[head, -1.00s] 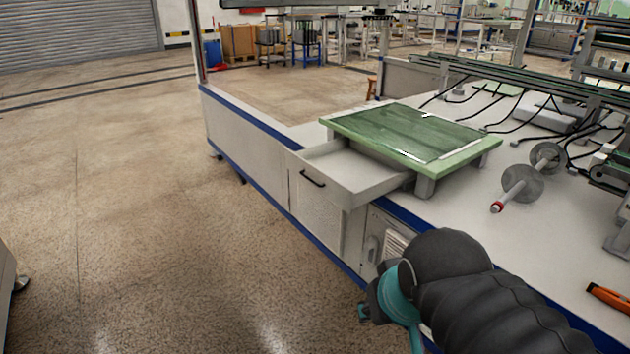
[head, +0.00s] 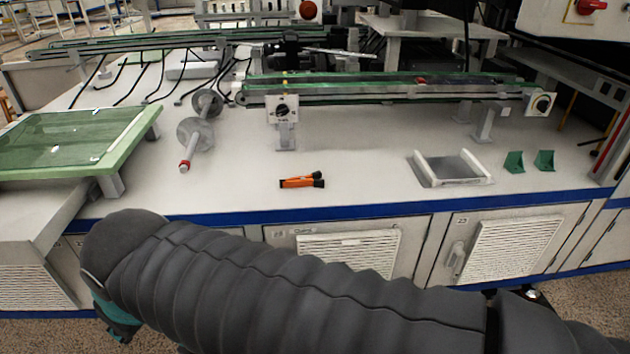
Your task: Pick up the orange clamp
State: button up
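The orange clamp (head: 297,182), with black ends, lies on the white worktop (head: 360,180) near its front edge, at the middle of the head view. Nothing touches it. My arm crosses the lower part of the view in front of the bench. My gripper is hidden behind or below the arm's end at the lower left; only a teal part of the arm shows there, and the fingers do not show. The gripper is apart from the clamp.
A green-topped stand (head: 75,140) and a spool on a rod (head: 196,134) are left of the clamp. A conveyor (head: 390,90) with a dial box (head: 283,108) runs behind. A shallow tray (head: 452,168) and two green brackets (head: 515,162) stand right. Worktop around the clamp is clear.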

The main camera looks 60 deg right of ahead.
aim_at(313, 179)
jog(key=z, duration=1.1)
jog(key=k, duration=1.25)
jog(key=u, duration=0.65)
jog(key=i, duration=1.4)
jog(key=z, duration=1.2)
jog(key=i, duration=0.45)
jog(key=z, duration=0.35)
